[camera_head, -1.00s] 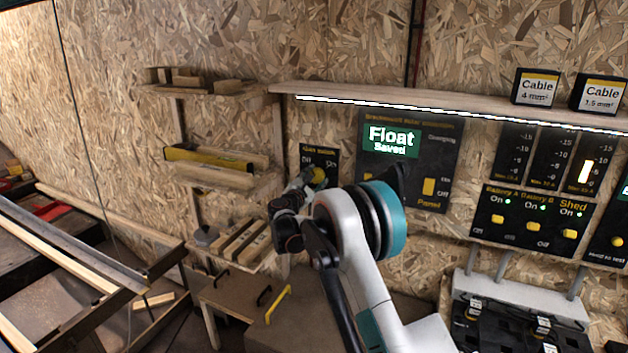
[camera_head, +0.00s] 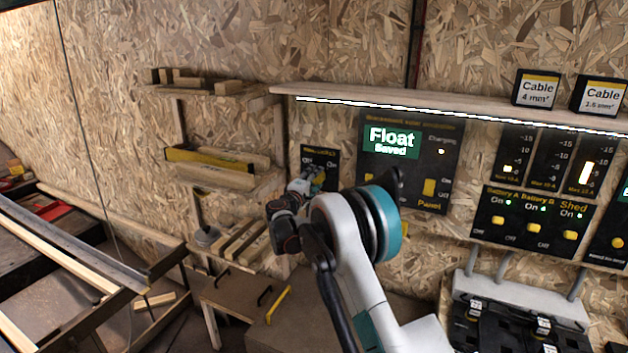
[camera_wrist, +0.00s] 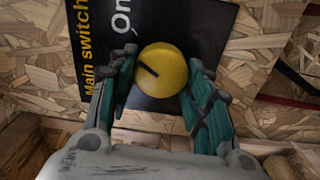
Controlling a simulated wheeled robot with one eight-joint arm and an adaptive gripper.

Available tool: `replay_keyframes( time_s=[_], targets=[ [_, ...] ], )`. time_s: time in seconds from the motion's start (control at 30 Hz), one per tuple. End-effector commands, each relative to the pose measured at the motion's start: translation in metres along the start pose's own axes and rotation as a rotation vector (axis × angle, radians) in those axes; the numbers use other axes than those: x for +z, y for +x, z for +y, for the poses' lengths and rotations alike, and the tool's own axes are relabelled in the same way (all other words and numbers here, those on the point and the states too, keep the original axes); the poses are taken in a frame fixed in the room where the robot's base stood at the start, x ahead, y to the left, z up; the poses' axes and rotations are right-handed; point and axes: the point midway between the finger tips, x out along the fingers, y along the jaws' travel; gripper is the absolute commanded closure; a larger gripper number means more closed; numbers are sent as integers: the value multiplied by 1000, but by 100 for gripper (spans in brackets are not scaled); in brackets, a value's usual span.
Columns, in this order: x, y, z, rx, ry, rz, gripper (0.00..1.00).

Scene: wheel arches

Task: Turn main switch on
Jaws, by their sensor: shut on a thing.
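The main switch panel (camera_head: 333,157) is a small black plate on the wood wall, left of the panel with the green "Float" display. In the wrist view the panel (camera_wrist: 110,35) shows "Main switch" and "On" turned sideways. Its round yellow knob (camera_wrist: 165,62) has a dark line pointing to the upper left, towards the lettered side. My gripper (camera_wrist: 162,88) has its teal fingers on both sides of the knob and is shut on it. In the head view my gripper (camera_head: 312,180) is at the panel's lower part and hides most of the knob.
The Float panel (camera_head: 430,185) is close on the right of my arm. Wall shelves with wood blocks and a yellow level (camera_head: 205,158) are on the left. A lit shelf edge (camera_head: 400,103) runs above. Battery and shed switches (camera_head: 535,225) are further right.

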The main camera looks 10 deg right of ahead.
Motion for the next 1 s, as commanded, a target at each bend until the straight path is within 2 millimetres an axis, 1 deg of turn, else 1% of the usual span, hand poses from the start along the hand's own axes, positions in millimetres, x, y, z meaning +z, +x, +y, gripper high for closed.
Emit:
replay_keyframes(
  time_s=[0.2, 0.4, 0.6, 1.0],
  targets=[
    [1, 0, -1, 1, 135, -7, 78],
    [1, 0, -1, 1, 210, -10, 78],
    [1, 0, -1, 1, 242, -11, 78],
    [1, 0, -1, 1, 248, -12, 78]
  ],
)
